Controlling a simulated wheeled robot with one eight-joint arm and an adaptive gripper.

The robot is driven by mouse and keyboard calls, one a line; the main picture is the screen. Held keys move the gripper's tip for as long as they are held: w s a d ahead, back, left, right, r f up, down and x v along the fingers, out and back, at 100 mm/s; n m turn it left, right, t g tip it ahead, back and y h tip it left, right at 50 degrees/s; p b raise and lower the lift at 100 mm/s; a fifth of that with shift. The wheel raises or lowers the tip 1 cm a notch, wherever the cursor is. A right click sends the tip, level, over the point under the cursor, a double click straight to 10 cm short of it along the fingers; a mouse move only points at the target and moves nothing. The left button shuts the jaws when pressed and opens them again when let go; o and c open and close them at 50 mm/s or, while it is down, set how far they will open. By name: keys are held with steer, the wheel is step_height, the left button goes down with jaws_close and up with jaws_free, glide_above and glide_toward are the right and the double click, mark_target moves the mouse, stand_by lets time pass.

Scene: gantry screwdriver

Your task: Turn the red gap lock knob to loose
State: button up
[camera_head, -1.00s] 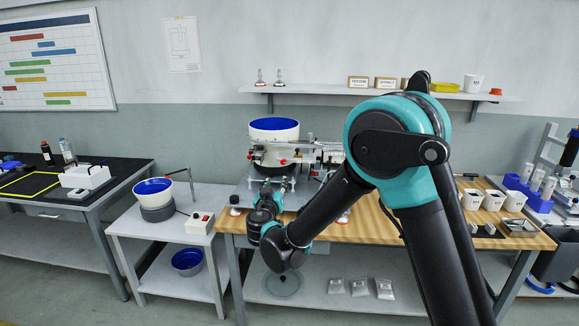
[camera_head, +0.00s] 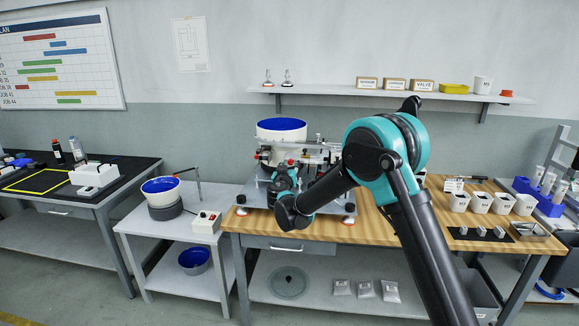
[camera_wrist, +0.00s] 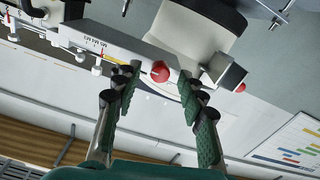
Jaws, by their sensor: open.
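The red knob (camera_wrist: 160,71) shows in the wrist view on the pale rail of the machine, near the yellow part of a scale. My gripper (camera_wrist: 158,88) is open, with its green finger pads on either side of the knob in the picture. I cannot tell whether either pad touches it. A second red knob (camera_wrist: 240,87) sits to the right, beyond the right finger. In the head view, the machine with the blue-lined bowl (camera_head: 281,129) stands on the wooden bench, and my arm hides much of its front.
The wooden bench (camera_head: 400,233) carries several white cups (camera_head: 480,202) at the right. A side table at the left holds a blue bowl (camera_head: 160,186) and a control box (camera_head: 206,222). A wall shelf (camera_head: 330,93) runs above the machine.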

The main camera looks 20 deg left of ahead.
steer(key=shift+w, duration=0.1)
steer(key=shift+c, duration=0.6)
jaws_close()
steer(key=shift+n, duration=0.4)
steer(key=n, duration=0.3)
steer(key=shift+n, duration=0.4)
steer(key=n, duration=0.4)
steer(key=shift+n, duration=0.3)
steer(key=n, duration=0.4)
steer(key=shift+a, duration=0.1)
steer(key=shift+f+n, duration=0.1)
steer(key=shift+n, duration=2.4)
